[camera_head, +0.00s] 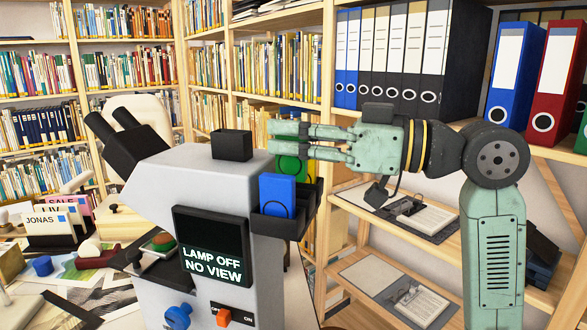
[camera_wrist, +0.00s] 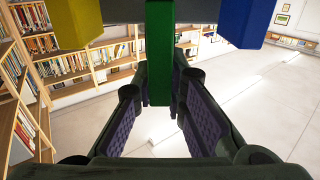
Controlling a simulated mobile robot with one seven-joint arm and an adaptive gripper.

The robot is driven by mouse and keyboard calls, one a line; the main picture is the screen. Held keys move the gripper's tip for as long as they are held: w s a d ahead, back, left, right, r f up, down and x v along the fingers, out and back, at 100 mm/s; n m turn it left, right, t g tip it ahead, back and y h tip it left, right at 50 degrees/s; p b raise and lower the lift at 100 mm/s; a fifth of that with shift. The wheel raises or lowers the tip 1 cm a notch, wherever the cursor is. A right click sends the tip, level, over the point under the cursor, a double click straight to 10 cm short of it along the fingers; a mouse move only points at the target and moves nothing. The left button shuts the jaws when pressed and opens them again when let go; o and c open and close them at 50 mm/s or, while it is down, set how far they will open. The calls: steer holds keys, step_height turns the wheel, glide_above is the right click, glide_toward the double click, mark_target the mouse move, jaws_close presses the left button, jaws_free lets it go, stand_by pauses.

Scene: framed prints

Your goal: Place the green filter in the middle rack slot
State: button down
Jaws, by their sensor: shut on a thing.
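My gripper (camera_head: 285,142) is shut on the green filter (camera_head: 288,168), holding it upright at the right side of the white machine (camera_head: 225,190). In the wrist view the green filter (camera_wrist: 159,55) stands between my fingers, with a yellow filter (camera_wrist: 75,30) to its left and a blue filter (camera_wrist: 245,20) to its right. In the head view the blue filter (camera_head: 277,193) stands in the dark rack (camera_head: 278,226), in front of the green one. The yellow filter is mostly hidden there. I cannot tell whether the green filter's lower edge is inside the slot.
The machine's screen (camera_head: 212,258) reads "LAMP OFF NO VIEW". An orange switch (camera_head: 222,317) and a blue knob (camera_head: 178,317) sit below it. Name cards (camera_head: 50,225) and prints lie at left. Shelves with binders (camera_head: 395,55) and clipboards (camera_head: 420,218) stand behind my arm.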

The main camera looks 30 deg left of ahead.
mark_target(307, 167)
steer(key=shift+f, duration=2.1)
steer(key=shift+f, duration=0.15)
steer(key=c, duration=1.6)
jaws_free()
steer(key=shift+c, duration=0.2)
steer(key=shift+d, duration=0.15)
steer(key=b+v, duration=0.2)
steer(key=v, duration=0.9)
steer(key=shift+d, duration=0.35)
steer(key=shift+w, duration=0.1)
